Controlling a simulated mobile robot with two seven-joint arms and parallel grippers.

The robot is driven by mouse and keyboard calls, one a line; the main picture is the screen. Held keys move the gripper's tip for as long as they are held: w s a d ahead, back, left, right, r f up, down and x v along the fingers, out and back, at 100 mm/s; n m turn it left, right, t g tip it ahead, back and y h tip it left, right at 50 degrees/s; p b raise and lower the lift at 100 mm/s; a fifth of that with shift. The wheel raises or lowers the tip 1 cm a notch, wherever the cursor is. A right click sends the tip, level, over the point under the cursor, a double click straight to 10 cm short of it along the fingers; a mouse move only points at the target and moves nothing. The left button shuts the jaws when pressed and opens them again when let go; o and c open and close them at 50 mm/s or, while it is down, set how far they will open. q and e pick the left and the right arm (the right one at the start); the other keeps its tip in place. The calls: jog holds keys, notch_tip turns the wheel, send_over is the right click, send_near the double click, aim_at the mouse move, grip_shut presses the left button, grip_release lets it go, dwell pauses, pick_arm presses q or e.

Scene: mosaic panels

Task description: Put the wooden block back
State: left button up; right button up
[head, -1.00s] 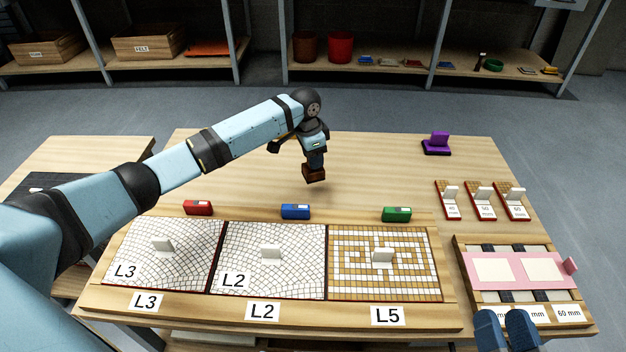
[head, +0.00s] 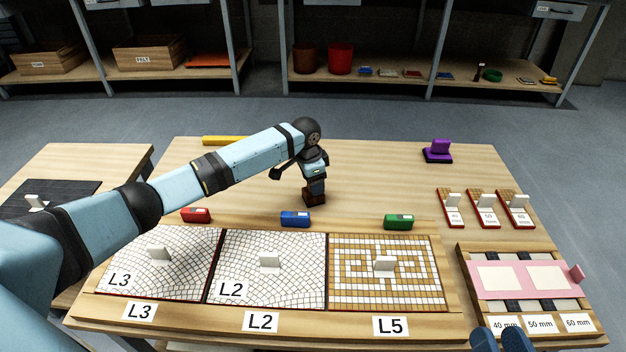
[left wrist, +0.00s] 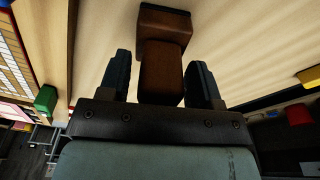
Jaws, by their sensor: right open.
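The brown wooden block (head: 315,197) is at the middle of the main table, under my left gripper (head: 314,186). In the left wrist view the block (left wrist: 163,70) has a wide end and a narrower part. The narrower part lies between the two fingers of my left gripper (left wrist: 160,85).
Three mosaic panels, L3 (head: 125,255), L2 (head: 240,285) and L5 (head: 350,290), lie in front. Red (head: 195,215), blue (head: 295,219) and green (head: 398,222) boxes stand behind them. A purple stand (head: 438,150) is at back right. The table right of the block is clear.

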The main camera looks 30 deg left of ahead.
aim_at(308, 192)
pick_arm(q)
jog(key=shift+o, duration=0.3)
jog(key=shift+r, duration=0.1)
notch_tip(308, 192, up, 12)
jog(key=s+a+p, duration=0.1)
jog(key=p, duration=0.3)
pick_arm(e)
notch_tip(308, 192, up, 6)
jog(key=t, duration=0.2)
jog(key=shift+s+d+r+m+t, duration=0.2)
jog(key=shift+d+m+t, duration=0.1)
jog(key=shift+t, duration=0.1)
